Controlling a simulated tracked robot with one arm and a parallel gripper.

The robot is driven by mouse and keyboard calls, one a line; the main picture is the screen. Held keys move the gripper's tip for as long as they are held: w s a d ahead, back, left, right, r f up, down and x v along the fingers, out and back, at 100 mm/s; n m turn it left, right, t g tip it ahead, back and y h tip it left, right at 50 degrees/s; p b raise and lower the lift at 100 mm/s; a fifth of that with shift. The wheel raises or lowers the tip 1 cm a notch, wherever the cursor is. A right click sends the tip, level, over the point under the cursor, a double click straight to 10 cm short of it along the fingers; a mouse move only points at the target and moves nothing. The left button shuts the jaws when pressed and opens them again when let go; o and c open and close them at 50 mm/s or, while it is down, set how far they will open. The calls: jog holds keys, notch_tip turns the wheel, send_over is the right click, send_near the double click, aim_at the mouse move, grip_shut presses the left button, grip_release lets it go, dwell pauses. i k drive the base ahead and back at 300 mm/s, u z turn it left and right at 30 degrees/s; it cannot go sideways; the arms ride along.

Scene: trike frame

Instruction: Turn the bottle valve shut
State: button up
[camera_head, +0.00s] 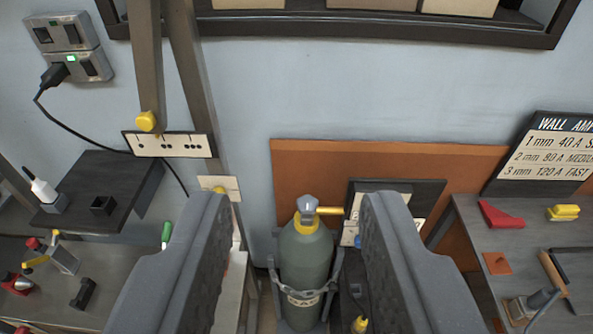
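A green gas bottle (306,262) stands upright against the wall, low in the middle of the picture, with a chain and a pale label around it. On its top is the bottle valve (308,204), a grey-blue knob over a yellow collar, with a yellow bar sticking out to the right. My gripper (290,200) is open, its two grey fingers spread wide left and right of the bottle in the picture. Nothing is between the fingertips that I can see them touching. The bottle seems to stand beyond the fingers; the exact distance cannot be told.
A dark box with a pale face (418,197) stands right of the bottle. A bench (462,225) with a red wedge (499,214) and tools is at the right. A shelf (108,180) and bench with small items are at the left. An overhead shelf (380,24) crosses the top.

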aim_at(306, 205)
jog(key=i, duration=0.9)
jog(key=z, duration=0.1)
